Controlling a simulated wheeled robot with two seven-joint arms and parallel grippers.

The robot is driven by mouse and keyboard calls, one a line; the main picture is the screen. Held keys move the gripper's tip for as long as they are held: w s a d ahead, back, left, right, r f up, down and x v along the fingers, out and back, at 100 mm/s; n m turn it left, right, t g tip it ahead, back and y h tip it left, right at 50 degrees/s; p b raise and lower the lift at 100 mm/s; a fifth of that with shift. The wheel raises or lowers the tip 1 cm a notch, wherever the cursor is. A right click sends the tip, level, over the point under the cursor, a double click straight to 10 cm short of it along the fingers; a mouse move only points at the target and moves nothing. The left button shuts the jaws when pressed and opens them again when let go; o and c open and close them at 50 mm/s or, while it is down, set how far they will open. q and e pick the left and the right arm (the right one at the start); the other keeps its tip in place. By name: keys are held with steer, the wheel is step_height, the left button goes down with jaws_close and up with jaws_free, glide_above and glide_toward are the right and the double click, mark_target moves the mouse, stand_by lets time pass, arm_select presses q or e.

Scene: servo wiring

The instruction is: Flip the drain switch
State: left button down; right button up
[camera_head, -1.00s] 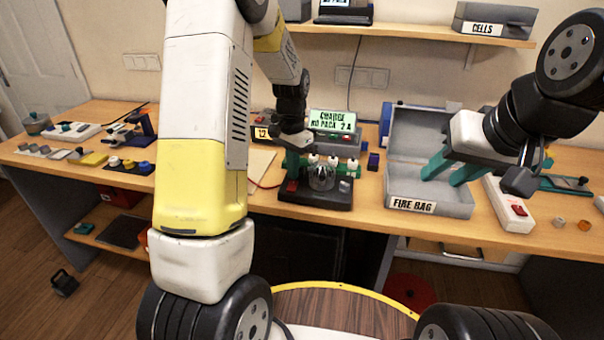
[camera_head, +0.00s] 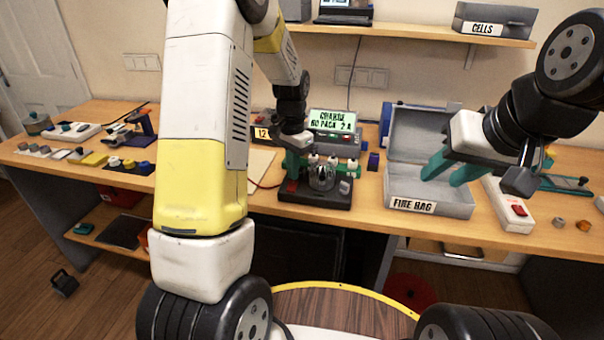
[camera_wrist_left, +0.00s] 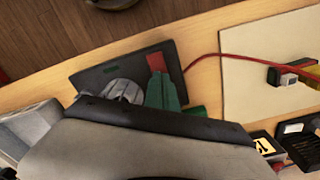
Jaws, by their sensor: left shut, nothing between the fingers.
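The black drain unit (camera_head: 318,200) lies on the bench and has a red switch (camera_head: 291,187) at its left end and a clear dome-like part (camera_head: 321,177) in the middle. The red switch also shows in the left wrist view (camera_wrist_left: 157,61). My left gripper (camera_head: 293,170) is shut and empty, with its teal fingers pointing down just above the switch. In the left wrist view the teal fingertips (camera_wrist_left: 160,80) overlap the near end of the switch; I cannot tell if they touch it. My right gripper (camera_head: 448,172) is open and empty over the fire bag box.
The open grey fire bag box (camera_head: 412,205) stands right of the unit. The charger (camera_head: 334,125) with a green display is behind it. A white power strip (camera_head: 510,205) with a red switch lies further right. A pale sheet (camera_wrist_left: 262,70) and red wire (camera_wrist_left: 215,57) lie beside the unit.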

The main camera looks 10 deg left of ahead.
arm_select(q)
steer(key=shift+f, duration=0.8)
steer(key=shift+r, duration=3.55)
steer(key=s+r+n+t+h, duration=0.2)
steer(key=s+r+n+t, duration=0.1)
steer(key=s+r, duration=0.9)
steer(key=s+d+r+n+t, duration=0.2)
steer(key=s+t, duration=0.1)
steer(key=s, duration=0.9)
steer(key=shift+s+r+n, duration=0.15)
steer(key=shift+r+n, duration=0.15)
steer(key=shift+n, duration=0.1)
